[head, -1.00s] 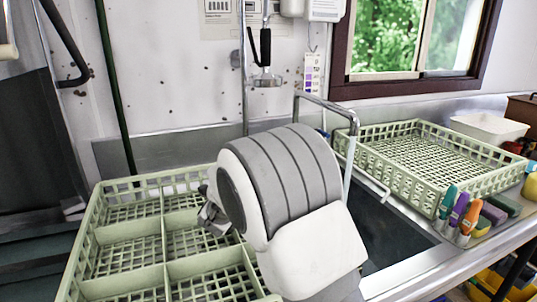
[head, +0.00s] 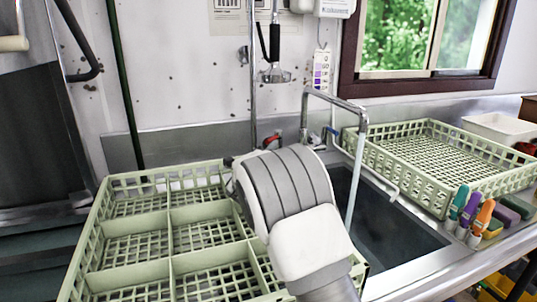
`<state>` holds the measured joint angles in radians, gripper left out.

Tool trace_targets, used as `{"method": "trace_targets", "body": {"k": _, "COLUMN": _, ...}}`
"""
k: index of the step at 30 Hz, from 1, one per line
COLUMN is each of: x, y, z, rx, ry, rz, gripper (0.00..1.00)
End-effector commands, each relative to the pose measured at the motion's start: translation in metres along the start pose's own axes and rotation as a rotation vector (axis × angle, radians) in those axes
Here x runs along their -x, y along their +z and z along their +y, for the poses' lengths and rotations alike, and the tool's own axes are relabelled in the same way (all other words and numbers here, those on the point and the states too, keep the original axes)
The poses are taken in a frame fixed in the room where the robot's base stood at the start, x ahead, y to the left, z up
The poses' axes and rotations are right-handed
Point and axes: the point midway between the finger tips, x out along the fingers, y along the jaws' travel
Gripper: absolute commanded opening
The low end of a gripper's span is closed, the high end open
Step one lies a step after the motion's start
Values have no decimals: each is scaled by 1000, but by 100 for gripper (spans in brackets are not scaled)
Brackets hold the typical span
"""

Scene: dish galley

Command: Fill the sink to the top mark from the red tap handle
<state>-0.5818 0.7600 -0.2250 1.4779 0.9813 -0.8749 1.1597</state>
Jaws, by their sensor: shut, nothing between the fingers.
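The red tap handle (head: 271,141) shows at the back of the sink, just above my wrist. The bent metal spout (head: 338,101) pours a pale stream of water (head: 355,175) into the dark sink basin (head: 390,232). The water level and any marks on the basin wall cannot be made out. A blue tap handle (head: 331,131) is right of the red one. My bulky grey and white wrist covers the left part of the sink. Only a small dark part of my gripper (head: 233,187) shows at its left edge, over the rack and apart from the red handle. It is shut and empty; its fingertips are mostly hidden.
A divided green rack (head: 168,262) fills the counter left of the sink. A spray hose (head: 274,45) hangs above the back wall, and a white tub (head: 497,127) is at the far right.

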Motion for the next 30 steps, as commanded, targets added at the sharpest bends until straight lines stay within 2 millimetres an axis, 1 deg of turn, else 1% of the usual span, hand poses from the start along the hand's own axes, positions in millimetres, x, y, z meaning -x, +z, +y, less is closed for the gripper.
{"method": "trace_targets", "body": {"k": 4, "x": -7, "y": 0, "z": 0, "rx": 0, "ry": -1, "rz": 0, "gripper": 0}}
{"method": "trace_targets", "body": {"k": 14, "x": -8, "y": 0, "z": 0, "rx": 0, "ry": 0, "rz": 0, "gripper": 0}}
{"method": "trace_targets", "body": {"k": 22, "x": -10, "y": 13, "z": 2, "rx": 0, "ry": 0, "rz": 0, "gripper": 0}}
{"method": "trace_targets", "body": {"k": 30, "x": -10, "y": 15, "z": 1, "rx": 1, "ry": 0, "rz": -2, "gripper": 0}}
